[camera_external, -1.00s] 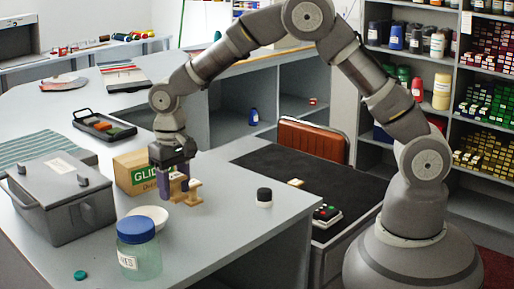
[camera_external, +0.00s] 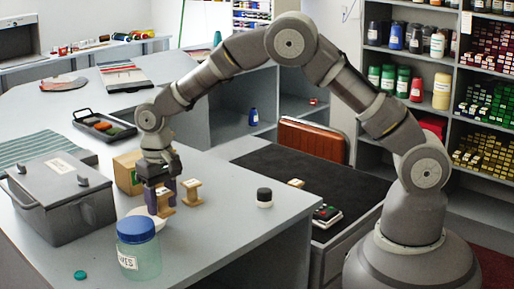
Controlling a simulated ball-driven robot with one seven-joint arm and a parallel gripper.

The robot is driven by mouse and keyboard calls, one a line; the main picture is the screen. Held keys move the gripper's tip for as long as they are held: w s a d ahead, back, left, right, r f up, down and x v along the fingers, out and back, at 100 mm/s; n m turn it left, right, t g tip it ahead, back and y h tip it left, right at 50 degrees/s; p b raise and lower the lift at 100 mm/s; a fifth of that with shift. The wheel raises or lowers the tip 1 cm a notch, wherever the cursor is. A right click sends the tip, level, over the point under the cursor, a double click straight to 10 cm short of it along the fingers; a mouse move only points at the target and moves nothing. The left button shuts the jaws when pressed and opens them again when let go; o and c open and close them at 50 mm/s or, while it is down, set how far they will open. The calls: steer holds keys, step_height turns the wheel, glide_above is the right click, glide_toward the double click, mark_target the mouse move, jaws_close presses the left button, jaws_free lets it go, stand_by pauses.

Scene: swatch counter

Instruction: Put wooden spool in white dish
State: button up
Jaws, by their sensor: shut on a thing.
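My gripper (camera_external: 162,198) points down, shut on a wooden spool (camera_external: 165,208) that stands upright between its dark purple fingers. The spool is over the white dish (camera_external: 159,224), or at its rim; I cannot tell whether it touches the dish. The gripper, the spool and the blue-lidded jar hide much of the dish.
The blue-lidded jar (camera_external: 138,250) stands close in front of the dish. A grey lidded box (camera_external: 62,200) is at left, a cardboard box (camera_external: 127,173) behind the gripper. A black-capped bottle (camera_external: 264,198) stands at right. Counter between spool and bottle is clear.

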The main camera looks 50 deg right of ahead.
mark_target(160, 191)
steer(key=shift+f, duration=0.3)
steer(key=o, duration=1)
steer(key=shift+o, duration=0.2)
steer(key=shift+r, duration=0.1)
step_height(160, 191, up, 13)
steer(key=p, duration=0.3)
